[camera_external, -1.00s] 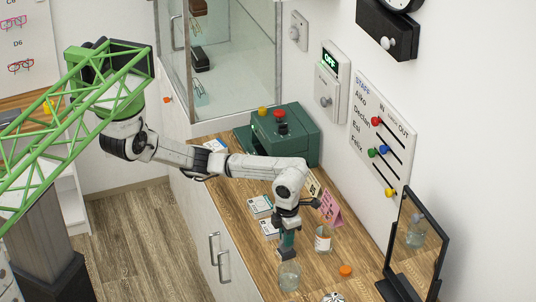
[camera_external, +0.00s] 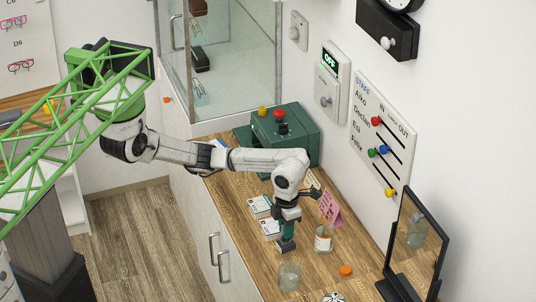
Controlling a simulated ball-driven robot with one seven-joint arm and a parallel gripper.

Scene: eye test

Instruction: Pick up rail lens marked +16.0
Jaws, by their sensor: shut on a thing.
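My gripper (camera_external: 288,219) points down over the wooden counter, right of the small white cards. It is shut on a narrow teal piece with a dark grey foot (camera_external: 286,245), which looks like the rail lens. The piece hangs upright below the fingers, and its foot is just behind the clear glass jar in the picture. The marking +16.0 is too small to read. I cannot tell surely whether the foot clears the counter. The fingers partly hide the top of the piece.
A clear glass jar (camera_external: 289,276), a labelled bottle (camera_external: 323,241) and an orange cap (camera_external: 345,270) stand close by. A pink card (camera_external: 331,208) is at the wall side. A black-framed mirror (camera_external: 437,251) stands at right; a green machine (camera_external: 300,135) stands behind.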

